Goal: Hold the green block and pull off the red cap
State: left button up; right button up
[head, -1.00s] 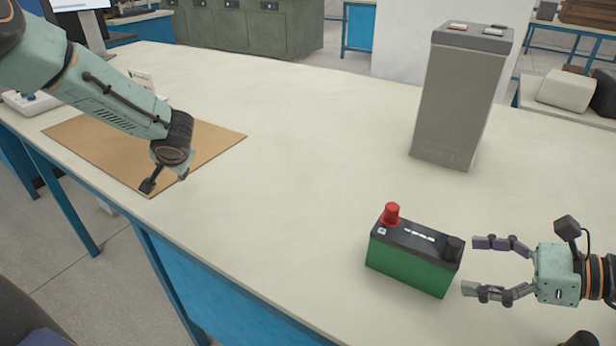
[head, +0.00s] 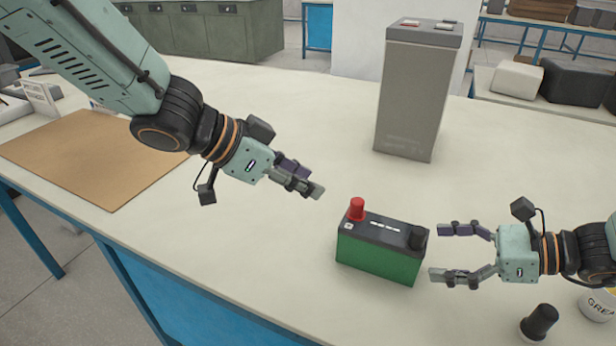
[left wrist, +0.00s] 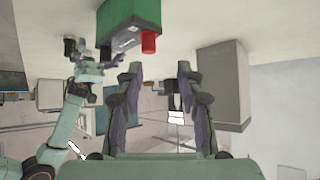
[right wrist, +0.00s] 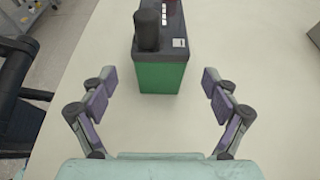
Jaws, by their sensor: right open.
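The green block (head: 378,258) is a battery with a black top, upright on the table. The red cap (head: 356,209) sits on its left end and a black cap (head: 418,237) on its right end. My right gripper (head: 436,254) is open at the block's right end, its fingers pointing at it; in the right wrist view the block (right wrist: 160,77) lies ahead between the fingers, apart from them. My left gripper (head: 318,191) is up and left of the red cap, apart from it. In the left wrist view its fingers (left wrist: 160,72) are spread and empty, with the red cap (left wrist: 149,42) ahead.
A tall grey battery (head: 417,95) stands behind the block. A brown board (head: 92,160) lies at the left. A loose black cap (head: 539,322) and a labelled white can (head: 598,303) are near my right arm. The table around the block is clear.

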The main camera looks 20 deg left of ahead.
aim_at(398, 250)
jog(key=shift+x, duration=3.95)
grip_shut()
